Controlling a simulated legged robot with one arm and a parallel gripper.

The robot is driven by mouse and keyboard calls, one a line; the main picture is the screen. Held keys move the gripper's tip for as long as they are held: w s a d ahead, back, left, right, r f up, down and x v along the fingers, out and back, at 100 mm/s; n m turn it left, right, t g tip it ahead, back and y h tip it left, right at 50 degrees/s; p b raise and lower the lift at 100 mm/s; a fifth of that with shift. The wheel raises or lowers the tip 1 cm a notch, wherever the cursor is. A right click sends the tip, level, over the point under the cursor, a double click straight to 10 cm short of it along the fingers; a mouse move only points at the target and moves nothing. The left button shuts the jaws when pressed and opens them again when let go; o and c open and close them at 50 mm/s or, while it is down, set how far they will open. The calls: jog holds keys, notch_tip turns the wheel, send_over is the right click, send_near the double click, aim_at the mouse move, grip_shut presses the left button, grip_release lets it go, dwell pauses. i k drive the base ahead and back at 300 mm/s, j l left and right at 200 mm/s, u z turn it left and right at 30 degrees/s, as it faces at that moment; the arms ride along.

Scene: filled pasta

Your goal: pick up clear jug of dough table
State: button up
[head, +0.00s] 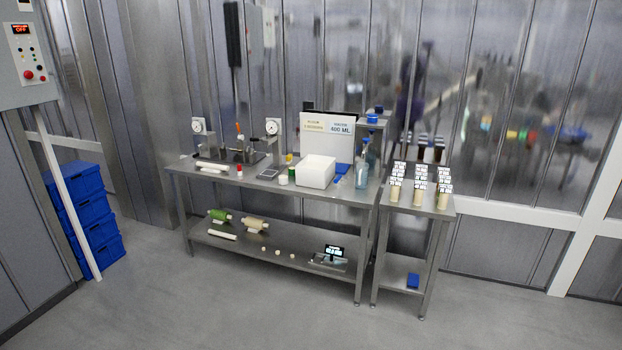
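A steel table (343,203) stands against the metal wall in the head view, with many items on top. A clear, bluish container (362,180) stands upright near its right end and may be the jug. It is small in the picture, and I cannot make out a handle or its contents. A taller bottle-like shape with a blue top stands close behind it, partly overlapped. My gripper is not in view.
A white box (316,172) stands left of the clear container, with a sign (327,128) behind. A smaller side table (428,206) on the right holds several labelled jars. Blue crates (88,215) are stacked at left. The grey floor (240,305) in front is clear.

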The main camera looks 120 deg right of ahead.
aim_at(363, 170)
jog(key=z, duration=4.6)
jog(key=i+l, duration=0.2)
jog(key=i, duration=0.85)
jog(key=i+l+z, duration=0.1)
jog(key=i, duration=0.95)
jog(key=i+l, duration=0.2)
jog(key=i, duration=0.9)
